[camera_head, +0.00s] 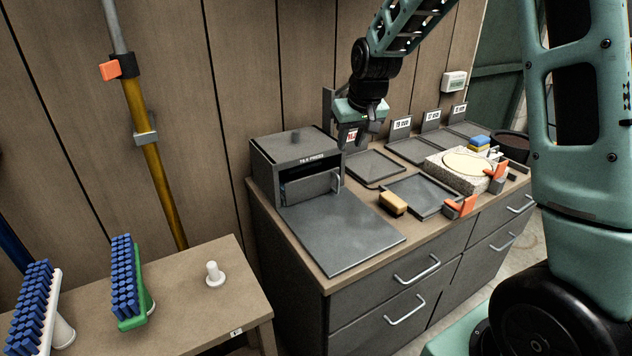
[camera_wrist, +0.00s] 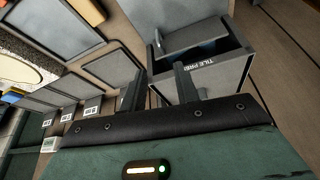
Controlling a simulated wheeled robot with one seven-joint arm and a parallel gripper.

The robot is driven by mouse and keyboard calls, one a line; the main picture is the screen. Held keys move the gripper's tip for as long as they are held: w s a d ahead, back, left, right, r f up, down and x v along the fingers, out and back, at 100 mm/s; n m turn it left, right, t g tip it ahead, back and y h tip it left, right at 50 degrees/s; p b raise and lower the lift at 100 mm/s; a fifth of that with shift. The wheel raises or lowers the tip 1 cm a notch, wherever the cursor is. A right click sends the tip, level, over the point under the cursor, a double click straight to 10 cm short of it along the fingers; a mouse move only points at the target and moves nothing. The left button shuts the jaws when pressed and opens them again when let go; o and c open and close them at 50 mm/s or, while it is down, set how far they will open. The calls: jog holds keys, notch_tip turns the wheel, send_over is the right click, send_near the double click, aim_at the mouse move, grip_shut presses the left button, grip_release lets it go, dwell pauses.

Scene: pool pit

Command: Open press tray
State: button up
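The press (camera_head: 300,150) is a dark grey box at the back left of the counter, with lettering above its front opening. It also shows in the wrist view (camera_wrist: 225,78). Its tray front (camera_head: 308,188) is a grey panel in the opening with a pale handle (camera_head: 337,182) at its right end. In the wrist view the tray front (camera_wrist: 195,38) stands slightly out from a dark gap, its handle (camera_wrist: 157,38) at the left. My gripper (camera_head: 368,126) is above the counter, right of the press. Its two fingers show apart in the wrist view (camera_wrist: 158,88), with nothing between them.
A flat dark plate (camera_head: 340,235) lies in front of the press.

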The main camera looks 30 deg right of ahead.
aim_at(339, 178)
jog(key=x, duration=1.7)
jog(key=shift+w+d+f, duration=0.15)
jog(key=shift+w+d, duration=0.1)
jog(key=shift+d, duration=0.1)
grip_shut()
